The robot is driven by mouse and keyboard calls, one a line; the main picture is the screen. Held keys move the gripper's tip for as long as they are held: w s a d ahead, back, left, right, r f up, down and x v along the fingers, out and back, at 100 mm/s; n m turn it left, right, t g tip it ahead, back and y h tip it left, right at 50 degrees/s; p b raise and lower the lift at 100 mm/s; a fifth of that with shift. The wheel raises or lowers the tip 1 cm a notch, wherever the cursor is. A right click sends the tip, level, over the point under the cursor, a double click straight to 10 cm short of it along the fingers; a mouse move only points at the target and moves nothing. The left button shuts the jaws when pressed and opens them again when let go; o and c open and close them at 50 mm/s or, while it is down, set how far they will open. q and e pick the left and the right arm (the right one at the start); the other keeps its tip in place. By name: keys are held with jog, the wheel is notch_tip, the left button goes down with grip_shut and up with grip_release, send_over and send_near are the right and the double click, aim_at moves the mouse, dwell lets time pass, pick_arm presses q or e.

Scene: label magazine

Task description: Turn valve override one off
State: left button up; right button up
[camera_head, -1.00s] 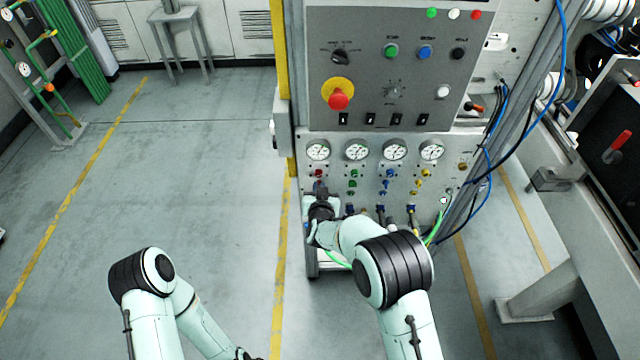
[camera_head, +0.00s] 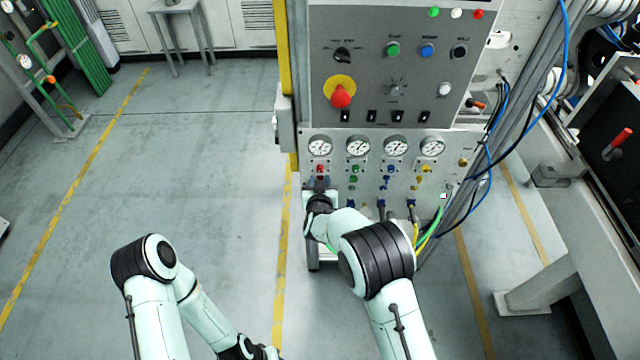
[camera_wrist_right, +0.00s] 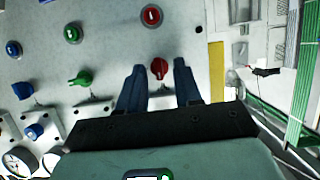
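A red valve handle (camera_wrist_right: 159,68) on the pale valve panel (camera_head: 460,190) lies between the two dark fingers of my right gripper (camera_wrist_right: 159,80) in the right wrist view. The fingers stand apart, with a visible gap on each side of the handle. A round red knob marked 1 (camera_wrist_right: 151,16) is above it in that view. In the head view my right gripper (camera_head: 319,184) is at the panel's left column, below a red part (camera_head: 320,169), and hides what is behind it. My left gripper (camera_head: 262,352) is at the bottom edge, mostly cut off.
Green (camera_wrist_right: 82,78) and blue (camera_wrist_right: 22,90) handles neighbour the red one. A row of gauges (camera_head: 357,146) is above the valves. A grey control box with a red emergency button (camera_head: 341,96) is higher up. Hoses (camera_head: 432,228) hang at lower right. The floor left is clear.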

jog(key=shift+f, duration=0.1)
pick_arm(q)
jog(key=shift+s+f+b, duration=0.45)
jog(key=shift+f+b, duration=0.25)
jog(key=shift+f, duration=0.1)
pick_arm(e)
jog(key=v, duration=1.3)
jog(key=shift+s, duration=0.15)
jog(key=s+d+f+m+g, duration=0.1)
jog(key=s+d+f+g, duration=0.4)
jog(key=f, duration=0.6)
jog(key=s+d+f+g, duration=0.3)
jog(key=s+d+f, duration=0.45)
jog(key=f, duration=0.35)
pick_arm(q)
jog(key=shift+w+r+p, duration=0.45)
jog(key=shift+r+p, duration=0.25)
jog(key=shift+r, duration=0.15)
pick_arm(e)
jog(key=s+f+m+g+y, duration=0.1)
jog(key=s+f+g+y, duration=0.1)
jog(key=s, duration=0.8)
jog(key=s+f+m+g+y, duration=0.1)
jog(key=s+f+g, duration=0.3)
jog(key=s, duration=0.7)
jog(key=shift+f+m+g+y, duration=0.3)
jog(key=shift+m+y, duration=0.1)
jog(key=shift+m, duration=0.2)
